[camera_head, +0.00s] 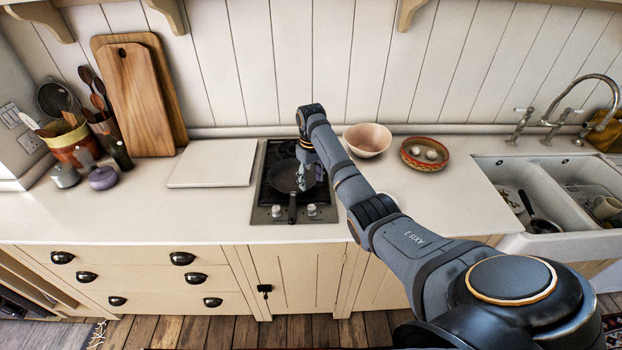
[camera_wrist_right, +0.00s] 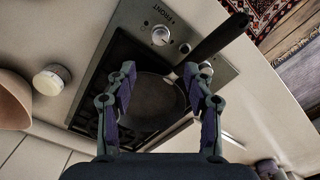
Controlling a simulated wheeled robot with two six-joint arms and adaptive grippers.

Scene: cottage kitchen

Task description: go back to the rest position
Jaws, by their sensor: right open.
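My right arm reaches from the lower right across the counter to the stove. My right gripper (camera_head: 308,165) hangs above the black frying pan (camera_head: 285,178) on the small hob (camera_head: 263,213). In the right wrist view the right gripper (camera_wrist_right: 158,85) is open, its two fingers apart with nothing between them. The pan (camera_wrist_right: 152,103) shows below and beyond the fingers, its handle (camera_wrist_right: 222,36) pointing to the upper right. I cannot tell the exact gap between the fingers and the pan. My left gripper is not in view.
A pink bowl (camera_head: 367,139) and a patterned dish (camera_head: 425,153) with white round items stand right of the hob. A white board (camera_head: 212,163) lies left of it. Wooden boards (camera_head: 139,100) lean on the wall. A double sink (camera_head: 550,190) is at the right. The front counter is clear.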

